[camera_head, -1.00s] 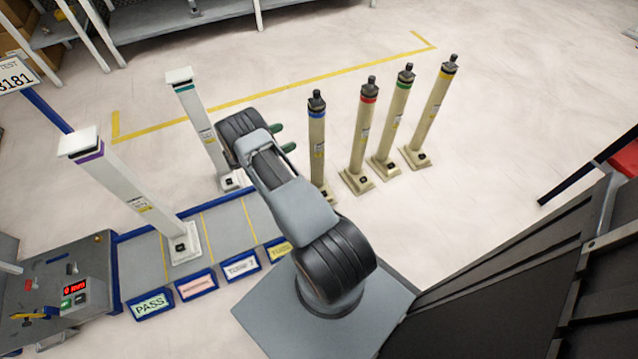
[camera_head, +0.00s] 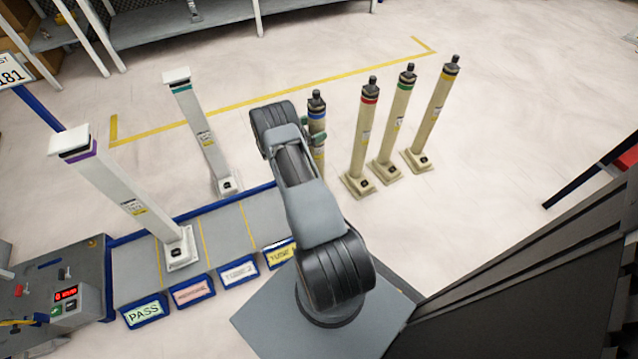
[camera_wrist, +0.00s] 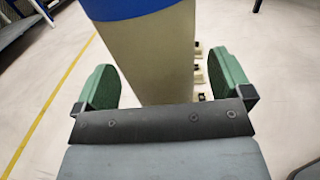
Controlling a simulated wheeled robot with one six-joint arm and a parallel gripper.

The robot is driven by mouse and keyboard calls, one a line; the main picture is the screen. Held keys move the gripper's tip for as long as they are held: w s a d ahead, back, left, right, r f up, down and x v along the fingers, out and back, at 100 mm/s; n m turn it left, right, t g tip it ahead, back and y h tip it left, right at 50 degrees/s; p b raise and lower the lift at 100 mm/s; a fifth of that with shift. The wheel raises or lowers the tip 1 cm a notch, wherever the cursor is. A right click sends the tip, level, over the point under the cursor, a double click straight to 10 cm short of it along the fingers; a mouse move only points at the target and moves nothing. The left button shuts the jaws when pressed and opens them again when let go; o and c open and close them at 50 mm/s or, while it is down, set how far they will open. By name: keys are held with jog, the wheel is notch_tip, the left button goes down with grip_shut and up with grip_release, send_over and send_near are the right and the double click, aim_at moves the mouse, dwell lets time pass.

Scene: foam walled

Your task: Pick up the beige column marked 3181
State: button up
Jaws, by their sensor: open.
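Several beige columns with dark caps stand upright on square bases, each with a coloured band and a small label. The blue-banded column (camera_head: 317,103) is leftmost. To its right are the red-banded (camera_head: 364,130), green-banded (camera_head: 395,125) and yellow-banded (camera_head: 436,110) columns. The label numbers are too small to read, so I cannot tell which is 3181. My gripper (camera_head: 317,127) is open at the blue-banded column's upper part. In the wrist view that column (camera_wrist: 160,55) stands between my green fingers, with a gap on each side. My arm hides its base.
Two white columns, purple-banded (camera_head: 125,190) and teal-banded (camera_head: 203,130), stand at left. A grey rack (camera_head: 232,225) with labelled bays and a control box (camera_head: 60,290) are at lower left. A partly cropped sign (camera_head: 15,72) ends in 181. Floor behind the columns is clear.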

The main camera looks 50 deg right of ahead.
jog(key=shift+s+d, duration=0.2)
jog(key=shift+d, duration=0.45)
grip_shut()
jog(key=shift+r, duration=0.15)
dwell(0.5)
